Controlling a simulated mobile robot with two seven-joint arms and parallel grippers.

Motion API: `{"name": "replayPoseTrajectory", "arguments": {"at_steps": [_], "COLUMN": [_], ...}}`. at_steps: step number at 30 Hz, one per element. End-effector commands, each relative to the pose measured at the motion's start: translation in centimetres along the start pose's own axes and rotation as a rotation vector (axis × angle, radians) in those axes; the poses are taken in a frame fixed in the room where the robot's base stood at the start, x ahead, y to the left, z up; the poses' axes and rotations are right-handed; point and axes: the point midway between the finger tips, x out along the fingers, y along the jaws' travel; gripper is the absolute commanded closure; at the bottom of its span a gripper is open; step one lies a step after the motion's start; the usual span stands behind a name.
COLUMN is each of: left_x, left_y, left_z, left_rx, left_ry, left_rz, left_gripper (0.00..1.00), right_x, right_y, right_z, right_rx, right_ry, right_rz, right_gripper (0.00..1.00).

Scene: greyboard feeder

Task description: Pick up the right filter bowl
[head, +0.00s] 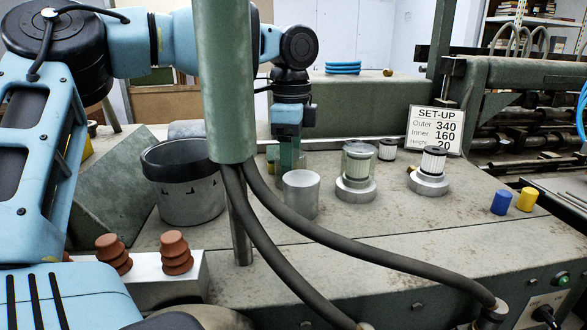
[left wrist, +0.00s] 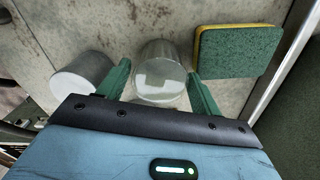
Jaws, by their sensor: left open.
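A clear, glassy bowl (left wrist: 158,58) stands on the bench in the left wrist view, between the two green fingers of my left gripper (left wrist: 160,74). The fingers are open, one on each side, with small gaps to the bowl. In the head view my left gripper (head: 290,152) points down behind a grey metal cylinder (head: 301,194), and the bowl there is mostly hidden. The right filter (head: 433,160) stands uncovered on its metal base (head: 429,184). The left filter (head: 358,165) has a clear bowl over it. My right gripper is not in view.
A green-and-yellow sponge (left wrist: 238,50) lies right of the bowl; the grey cylinder also shows close on its left (left wrist: 82,76). A green post (head: 225,80) with dark hoses stands in front. A dark-rimmed pot (head: 185,200) is at left. Blue and yellow cylinders (head: 501,202) stand at right.

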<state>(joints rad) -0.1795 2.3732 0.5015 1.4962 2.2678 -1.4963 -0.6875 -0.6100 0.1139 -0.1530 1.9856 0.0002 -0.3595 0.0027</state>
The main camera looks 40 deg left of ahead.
Motion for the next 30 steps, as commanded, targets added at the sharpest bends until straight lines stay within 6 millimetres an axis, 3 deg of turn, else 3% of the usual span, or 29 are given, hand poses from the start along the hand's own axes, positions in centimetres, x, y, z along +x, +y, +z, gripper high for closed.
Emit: {"name": "replayPoseTrajectory", "arguments": {"at_steps": [4,12,20,30], "left_x": [1.57,1.56,1.56,1.15], "left_y": [0.0,0.03,0.03,0.02], "left_z": [0.0,0.0,0.01,0.01], "left_rx": [0.0,0.0,0.001,0.0], "left_ry": [-0.002,0.001,0.001,0.001], "left_rz": [0.002,-0.001,-0.001,-0.002], "left_gripper": [0.35,0.35,0.68,0.69], "right_x": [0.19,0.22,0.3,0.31], "right_y": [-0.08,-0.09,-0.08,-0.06], "right_z": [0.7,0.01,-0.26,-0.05], "right_rx": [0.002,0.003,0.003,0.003], "right_ry": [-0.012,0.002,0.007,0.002], "right_rz": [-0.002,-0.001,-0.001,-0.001], "right_gripper": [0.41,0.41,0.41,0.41]}}
